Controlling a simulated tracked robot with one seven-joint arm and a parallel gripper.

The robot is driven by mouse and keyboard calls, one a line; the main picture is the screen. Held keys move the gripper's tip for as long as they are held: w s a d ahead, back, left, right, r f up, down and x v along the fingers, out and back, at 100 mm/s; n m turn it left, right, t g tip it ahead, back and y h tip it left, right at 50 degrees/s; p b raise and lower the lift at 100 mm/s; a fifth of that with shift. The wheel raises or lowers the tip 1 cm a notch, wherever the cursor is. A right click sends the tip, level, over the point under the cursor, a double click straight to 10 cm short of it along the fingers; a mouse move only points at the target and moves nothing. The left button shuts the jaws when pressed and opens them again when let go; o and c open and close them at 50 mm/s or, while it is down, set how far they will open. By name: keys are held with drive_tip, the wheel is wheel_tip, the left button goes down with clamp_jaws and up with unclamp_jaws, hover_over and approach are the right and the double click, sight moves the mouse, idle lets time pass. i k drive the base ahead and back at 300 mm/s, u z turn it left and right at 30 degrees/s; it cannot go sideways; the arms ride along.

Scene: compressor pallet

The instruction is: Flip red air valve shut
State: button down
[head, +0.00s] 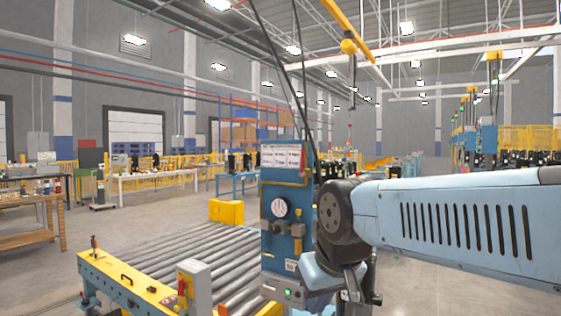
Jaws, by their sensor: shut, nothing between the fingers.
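A blue panel (268,243) stands upright in the middle of the head view, with a round white gauge (279,207) on its face. Small fittings sit beside and below the gauge, including a yellow one (298,230). I cannot make out a red valve handle on the panel; my arm covers part of its right side. My gripper (352,297) is low in front of the panel's right edge, pointing down and partly hidden by my own wrist. It is shut and empty. I cannot tell whether it touches anything.
A roller conveyor (185,251) with a yellow end plate lies left of the panel. A grey control box (195,283) with a red part stands at its near end. A yellow box (226,212) sits behind. Workbenches (30,204) line the far left. Open floor lies between.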

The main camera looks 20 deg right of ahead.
sight(302, 173)
drive_tip(key=z, duration=0.1)
drive_tip(key=i, duration=0.95)
drive_tip(key=u, duration=0.1)
